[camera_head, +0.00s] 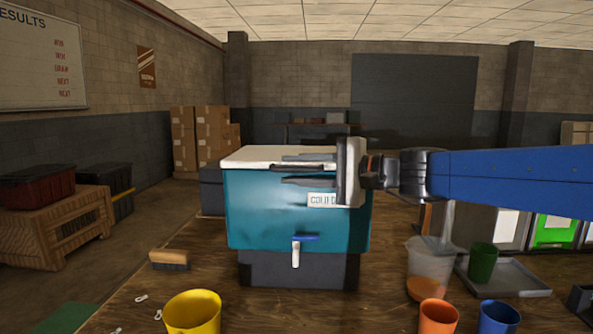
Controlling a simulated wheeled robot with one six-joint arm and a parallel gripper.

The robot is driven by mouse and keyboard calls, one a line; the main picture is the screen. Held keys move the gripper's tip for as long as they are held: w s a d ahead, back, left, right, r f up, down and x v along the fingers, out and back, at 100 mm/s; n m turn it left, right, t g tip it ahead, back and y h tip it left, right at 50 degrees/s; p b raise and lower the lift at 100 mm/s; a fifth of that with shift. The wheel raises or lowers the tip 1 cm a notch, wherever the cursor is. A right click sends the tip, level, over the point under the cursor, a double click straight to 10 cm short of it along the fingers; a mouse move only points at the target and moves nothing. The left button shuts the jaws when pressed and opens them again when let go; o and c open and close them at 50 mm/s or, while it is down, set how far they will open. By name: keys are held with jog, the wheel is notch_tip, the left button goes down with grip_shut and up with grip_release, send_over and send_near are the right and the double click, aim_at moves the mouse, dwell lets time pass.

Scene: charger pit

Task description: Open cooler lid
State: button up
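The teal cooler (265,215) stands on the wooden table. Its white lid (250,154) lies flat on top and is shut. My gripper (288,170) comes in from the right at the front of the cooler, near the lid's front edge. Its two dark fingers point left and are spread apart, one at the lid's level and one lower, in front of the teal wall. A dark strip at the lid's front edge shows between them. I cannot tell whether either finger touches the lid. The gripper body hides the lid's right front corner and part of the "COLD" label (322,200).
The cooler rests on a dark base (300,270) and has a small tap (296,254) in front. A yellow cup (192,312), orange cup (438,316), blue cup (498,317), clear pitcher (432,262) and brush (170,259) stand around. A grey tray (515,277) holds a green cup (482,262).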

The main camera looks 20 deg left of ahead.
grip_shut()
jog(key=shift+r, duration=0.15)
